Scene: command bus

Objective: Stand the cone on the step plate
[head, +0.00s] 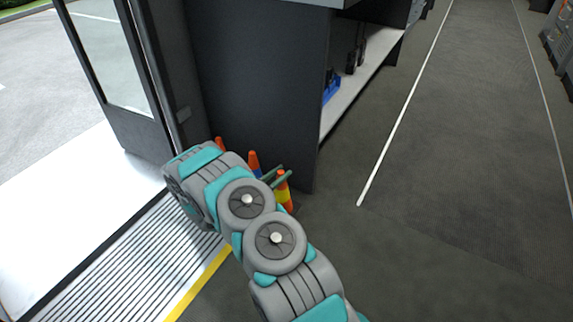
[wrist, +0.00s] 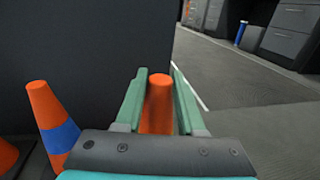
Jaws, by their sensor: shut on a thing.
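An orange cone with a yellow band (head: 284,193) stands near the corner of the dark cabinet. My gripper (head: 280,175) is shut on its upper part. In the wrist view the orange top of this cone (wrist: 158,108) sits between the two green fingers of my gripper (wrist: 159,80). Its lower part is hidden there by the gripper body. The step plate (head: 130,262) is the ribbed grey floor plate at the doorway, lower left, with a yellow front edge. My arm covers part of its right side.
An orange cone with a blue band (wrist: 52,122) stands left of the held one, with another orange cone (wrist: 7,155) beyond it. The dark cabinet wall (head: 262,90) rises close behind them. The open door (head: 120,75) is at left. The aisle floor (head: 450,170) is clear.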

